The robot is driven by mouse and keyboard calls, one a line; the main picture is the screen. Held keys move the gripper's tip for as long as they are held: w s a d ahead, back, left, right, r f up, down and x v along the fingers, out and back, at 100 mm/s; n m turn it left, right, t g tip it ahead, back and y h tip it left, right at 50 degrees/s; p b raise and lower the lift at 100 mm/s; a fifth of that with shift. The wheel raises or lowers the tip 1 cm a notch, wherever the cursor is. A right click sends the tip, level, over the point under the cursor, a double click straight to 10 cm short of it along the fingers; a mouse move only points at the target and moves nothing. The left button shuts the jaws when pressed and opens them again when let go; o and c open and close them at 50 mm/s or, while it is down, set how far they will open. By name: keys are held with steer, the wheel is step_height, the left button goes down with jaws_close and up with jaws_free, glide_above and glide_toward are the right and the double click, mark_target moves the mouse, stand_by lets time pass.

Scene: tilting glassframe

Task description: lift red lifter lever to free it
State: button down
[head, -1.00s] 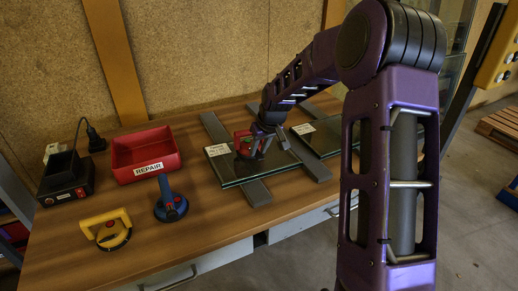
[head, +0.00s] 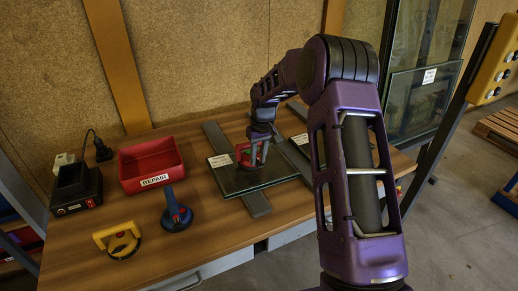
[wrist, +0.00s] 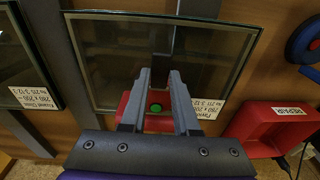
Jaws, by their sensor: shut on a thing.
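The red lifter (head: 242,154) sits on a glass pane (head: 228,185) that lies on the grey bars of the workbench. My gripper (head: 256,162) is over the pane, right at the lifter, and is shut on it. In the wrist view the two fingers of my gripper (wrist: 160,88) reach over the red lifter (wrist: 158,124), and a green dot shows between them. The lever itself is mostly hidden by the fingers, so I cannot tell its angle. The glass pane (wrist: 105,45) lies flat beneath, with a white label near one corner.
A black box (head: 76,187) is at the far left. Another labelled pane (wrist: 25,85) lies beside this one. Bare wood (head: 215,235) lies in front.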

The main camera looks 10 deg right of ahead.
steer(key=shift+w+a+r+g+h+p, duration=0.15)
steer(key=shift+w+r+g+p, duration=0.1)
steer(key=shift+g+p, duration=0.35)
steer(key=shift+w+a+r+g+h+p, duration=0.15)
steer(key=shift+w+g+p, duration=0.1)
steer(key=shift+g+p, duration=0.3)
steer(key=shift+w+g, duration=0.3)
steer(key=shift+g, duration=0.65)
steer(key=shift+w+r+g+h, duration=0.1)
steer(key=shift+r+g+h, duration=0.05)
steer(key=shift+g+h, duration=0.2)
steer(key=c, duration=0.6)
jaws_free()
steer(key=shift+c, duration=0.2)
